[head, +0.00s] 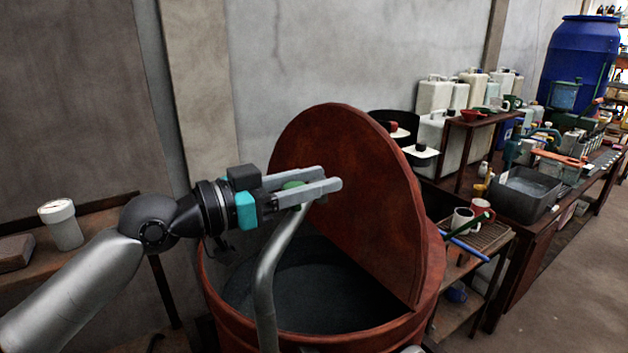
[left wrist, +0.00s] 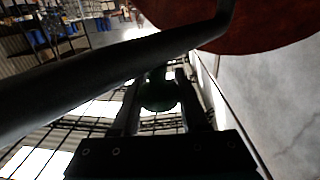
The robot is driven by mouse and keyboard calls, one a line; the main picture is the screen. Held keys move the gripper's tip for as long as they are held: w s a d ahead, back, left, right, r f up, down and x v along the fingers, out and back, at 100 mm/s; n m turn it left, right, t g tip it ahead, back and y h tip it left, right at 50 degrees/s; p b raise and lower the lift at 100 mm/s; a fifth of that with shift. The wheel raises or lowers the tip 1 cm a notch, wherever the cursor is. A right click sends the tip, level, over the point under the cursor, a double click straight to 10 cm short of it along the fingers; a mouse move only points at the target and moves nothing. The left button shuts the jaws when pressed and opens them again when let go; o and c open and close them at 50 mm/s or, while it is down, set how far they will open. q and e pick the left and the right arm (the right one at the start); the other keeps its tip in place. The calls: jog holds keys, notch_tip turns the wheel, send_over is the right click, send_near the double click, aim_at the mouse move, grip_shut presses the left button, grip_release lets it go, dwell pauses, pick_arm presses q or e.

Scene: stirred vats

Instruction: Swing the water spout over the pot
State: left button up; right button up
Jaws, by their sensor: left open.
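The pot (head: 215,290) is a large round red-brown vat with dark contents. Its round lid (head: 350,190) stands raised at the back right. The water spout (head: 265,280) is a grey bent pipe that rises in front of the pot's opening. It also shows as a dark bar across the left wrist view (left wrist: 80,80). A green knob (head: 292,185) shows at the pipe's upper end. My left gripper (head: 326,179) is open, its fingers on either side of the knob (left wrist: 160,94). I cannot tell whether they touch it. My right gripper is out of view.
A low shelf (head: 20,222) with a white container (head: 62,224) stands at the left. A side table (head: 495,238) with mugs and a blue-handled tool is right of the pot. Benches with white canisters (head: 435,95) and a dark basin (head: 527,190) run further right. Open floor lies at the lower right.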

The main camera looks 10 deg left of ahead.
pick_arm(q)
jog(key=o, duration=0.4)
jog(key=shift+o, duration=0.2)
jog(key=shift+s+a+f, duration=0.1)
jog(key=shift+s+a, duration=0.2)
jog(key=shift+a, duration=0.15)
jog(key=b+v, duration=0.8)
jog(key=v, duration=0.6)
jog(key=shift+s, duration=0.1)
dwell(0.4)
